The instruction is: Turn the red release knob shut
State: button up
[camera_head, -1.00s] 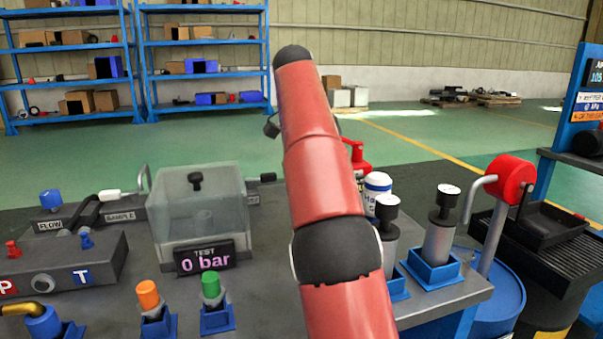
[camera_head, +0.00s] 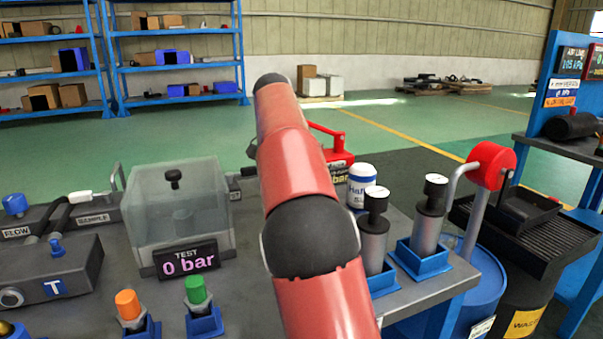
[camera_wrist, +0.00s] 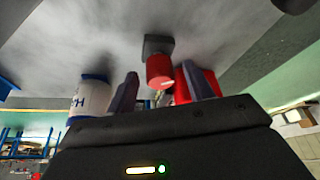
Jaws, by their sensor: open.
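A red cylindrical knob (camera_wrist: 159,72) on a small dark grey block (camera_wrist: 157,45) shows in the wrist view, and I take it for the release knob. My gripper (camera_wrist: 160,80) is open, its two dark fingers on either side of the knob in the picture. I cannot tell how deep the knob sits between them or whether they touch it. Behind the right finger is a larger red body (camera_wrist: 207,84). In the head view a red unit with a handle and a bar display (camera_head: 334,148) is partly hidden by my arm. The knob and my gripper's fingers are hidden there.
A white and blue container (camera_head: 361,186) stands right of my arm; a similar one (camera_wrist: 90,97) shows left of the fingers. Two black-topped cylinders in blue holders (camera_head: 428,228) stand on the bench. A clear box with a 0 bar display (camera_head: 188,261) is left of my arm.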

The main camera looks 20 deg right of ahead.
jog(key=shift+f, duration=0.15)
jog(key=c, duration=1)
jog(key=shift+s+d+n+t+y, duration=0.1)
jog(key=shift+n+t+y, duration=0.3)
jog(key=shift+n, duration=1.1)
jog(key=shift+s+d+n+t+y, duration=0.1)
jog(key=shift+n+t+y, duration=0.3)
jog(key=shift+n, duration=1.1)
jog(key=shift+w, duration=0.1)
jog(key=o, duration=1)
